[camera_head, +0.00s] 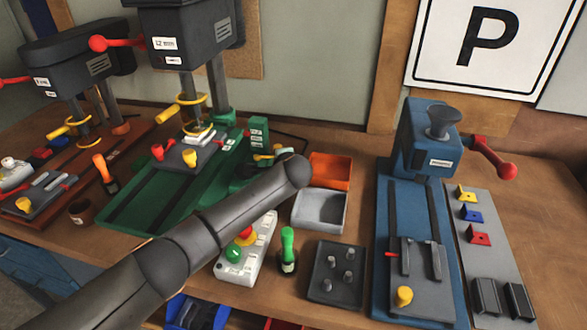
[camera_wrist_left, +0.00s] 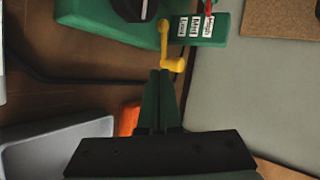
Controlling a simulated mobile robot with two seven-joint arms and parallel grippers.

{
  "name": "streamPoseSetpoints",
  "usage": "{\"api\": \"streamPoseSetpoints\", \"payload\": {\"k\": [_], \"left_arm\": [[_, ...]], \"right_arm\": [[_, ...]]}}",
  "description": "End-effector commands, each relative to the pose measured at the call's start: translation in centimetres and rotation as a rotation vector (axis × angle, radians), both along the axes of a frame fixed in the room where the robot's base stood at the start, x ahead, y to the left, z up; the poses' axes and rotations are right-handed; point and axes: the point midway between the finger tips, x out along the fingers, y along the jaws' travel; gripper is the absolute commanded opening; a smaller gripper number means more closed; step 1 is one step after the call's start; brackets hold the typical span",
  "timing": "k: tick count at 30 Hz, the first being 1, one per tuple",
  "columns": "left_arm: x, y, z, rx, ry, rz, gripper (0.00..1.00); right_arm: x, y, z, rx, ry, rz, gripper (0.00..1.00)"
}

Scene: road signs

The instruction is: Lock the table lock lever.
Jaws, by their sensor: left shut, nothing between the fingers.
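A yellow lever (camera_wrist_left: 164,40) with a round knob stands beside the labelled green block (camera_wrist_left: 205,28) in the left wrist view. I take it to be the table lock lever. My left gripper (camera_wrist_left: 160,73) is shut and empty, with its fingertips right at the knob. I cannot tell whether they touch it. The arm largely hides the gripper and lever there. My right gripper is not in view.
An orange bin (camera_head: 330,170) and a grey bin (camera_head: 320,210) stand right of my arm. A control box (camera_head: 262,240) and a green-handled tool (camera_head: 288,248) are below it. A blue machine (camera_head: 430,140) stands at the right. A dark cable runs behind the green machine.

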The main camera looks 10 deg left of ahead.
Motion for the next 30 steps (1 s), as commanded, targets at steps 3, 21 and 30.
{"api": "streamPoseSetpoints", "payload": {"k": [3,21,30], "left_arm": [[-0.8,-0.2,0.5,-0.001,0.000,-0.002,0.00],[-7.1,-3.3,4.8,-0.001,0.001,-0.001,0.00],[-7.7,-3.5,5.3,0.000,0.001,0.001,0.00]], "right_arm": [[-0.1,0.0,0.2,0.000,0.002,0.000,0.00],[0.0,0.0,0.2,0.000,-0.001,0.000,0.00],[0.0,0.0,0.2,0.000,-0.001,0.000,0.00]]}}
